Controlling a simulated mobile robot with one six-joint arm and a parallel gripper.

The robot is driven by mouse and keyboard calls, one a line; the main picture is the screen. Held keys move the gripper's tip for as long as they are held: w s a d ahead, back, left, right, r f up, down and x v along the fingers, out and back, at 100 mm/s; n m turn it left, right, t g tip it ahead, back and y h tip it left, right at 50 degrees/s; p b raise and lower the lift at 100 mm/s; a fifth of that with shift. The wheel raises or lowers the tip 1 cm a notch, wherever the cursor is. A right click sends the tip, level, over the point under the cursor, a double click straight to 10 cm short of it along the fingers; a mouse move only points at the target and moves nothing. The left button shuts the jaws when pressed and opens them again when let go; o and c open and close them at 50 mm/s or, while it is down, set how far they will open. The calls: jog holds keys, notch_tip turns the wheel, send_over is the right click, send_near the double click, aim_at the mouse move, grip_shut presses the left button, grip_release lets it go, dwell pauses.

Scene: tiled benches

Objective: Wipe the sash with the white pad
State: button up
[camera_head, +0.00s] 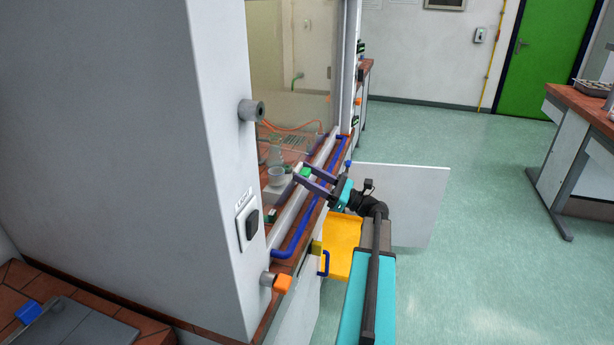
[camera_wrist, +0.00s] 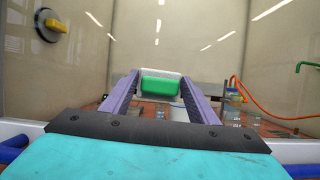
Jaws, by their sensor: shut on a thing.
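My gripper (camera_head: 303,173) reaches over the front edge of the fume hood, its fingers pointing inward. In the wrist view my gripper (camera_wrist: 160,86) is shut on the white pad (camera_wrist: 160,74), which has a green block on the side facing me. In the head view only the pad's green part (camera_head: 306,172) shows clearly, between the fingertips. The sash looks to be the tinted glass pane (camera_head: 290,65) in the upper hood opening. The pad's far face is hidden, so I cannot tell whether it touches anything.
A blue rail (camera_head: 298,240) runs along the hood's front. The hood's wide white side post (camera_head: 225,130) stands left of my arm. Open floor (camera_head: 480,190) lies to the right.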

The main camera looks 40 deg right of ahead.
jog(key=shift+s+a, duration=0.35)
jog(key=shift+a, duration=0.45)
jog(key=shift+a, duration=0.15)
jog(key=shift+s+a, duration=0.4)
jog(key=shift+a, duration=0.2)
jog(key=shift+d, duration=0.15)
jog(key=shift+w+d+p, duration=0.4)
jog(key=shift+w+d, duration=0.05)
jog(key=shift+d, duration=0.2)
dwell(0.4)
jog(key=shift+w+d, duration=0.35)
jog(key=shift+d, duration=0.4)
